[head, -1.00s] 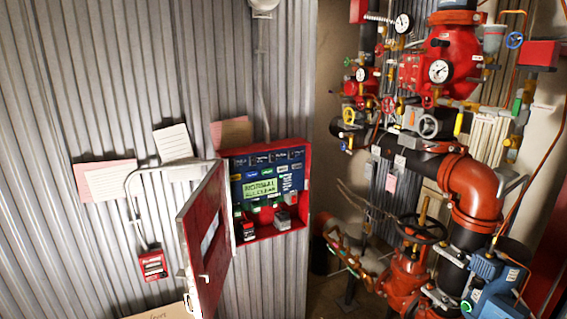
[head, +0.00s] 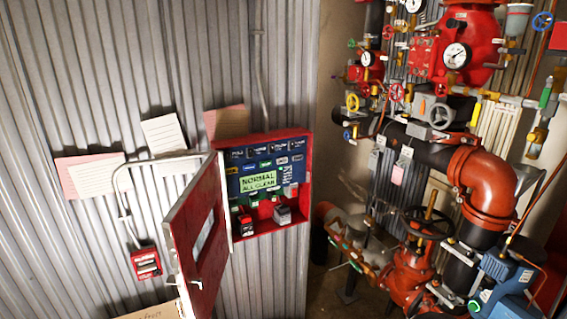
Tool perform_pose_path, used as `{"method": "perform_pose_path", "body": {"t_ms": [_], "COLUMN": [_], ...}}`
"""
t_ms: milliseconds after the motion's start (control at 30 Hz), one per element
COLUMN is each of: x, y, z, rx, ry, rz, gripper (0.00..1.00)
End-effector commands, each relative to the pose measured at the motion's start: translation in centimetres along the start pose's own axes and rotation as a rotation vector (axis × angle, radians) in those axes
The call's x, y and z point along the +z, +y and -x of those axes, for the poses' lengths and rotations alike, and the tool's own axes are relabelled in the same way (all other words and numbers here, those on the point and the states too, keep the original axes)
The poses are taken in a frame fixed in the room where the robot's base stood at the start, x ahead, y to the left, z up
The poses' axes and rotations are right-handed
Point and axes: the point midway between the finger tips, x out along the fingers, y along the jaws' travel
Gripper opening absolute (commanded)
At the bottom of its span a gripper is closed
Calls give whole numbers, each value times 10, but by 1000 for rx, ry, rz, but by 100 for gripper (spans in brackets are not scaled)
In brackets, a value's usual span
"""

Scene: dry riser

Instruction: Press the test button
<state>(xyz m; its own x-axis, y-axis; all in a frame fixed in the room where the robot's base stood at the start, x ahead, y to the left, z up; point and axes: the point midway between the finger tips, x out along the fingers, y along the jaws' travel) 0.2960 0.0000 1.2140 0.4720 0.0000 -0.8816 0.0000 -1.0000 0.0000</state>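A red panel box (head: 307,190) is mounted on the corrugated metal wall, with its red door (head: 196,236) swung open to the left. Inside is a blue face (head: 240,157) with rows of small labelled buttons and switches. A green display (head: 259,182) on it reads "NORMAL ALL CLEAR". Below it are several small green parts and two block-like parts, one red and black (head: 245,226), one grey (head: 282,214). The labels are too small to tell which is the test button. My gripper is not in view.
A red pull box (head: 146,263) hangs on the wall at left, joined by conduit. Paper notes (head: 164,143) are fixed above. Red and black pipes (head: 487,185), valves and gauges (head: 457,56) crowd the right side. A cardboard piece (head: 152,311) shows at the bottom, below the door.

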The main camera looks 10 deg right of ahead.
Motion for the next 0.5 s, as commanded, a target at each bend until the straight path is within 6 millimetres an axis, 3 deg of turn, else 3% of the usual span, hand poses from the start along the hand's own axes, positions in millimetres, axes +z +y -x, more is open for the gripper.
{"method": "perform_pose_path", "body": {"t_ms": [333,500], "x": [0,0], "y": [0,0], "z": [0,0], "rx": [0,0], "ry": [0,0], "rz": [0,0], "gripper": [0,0]}}
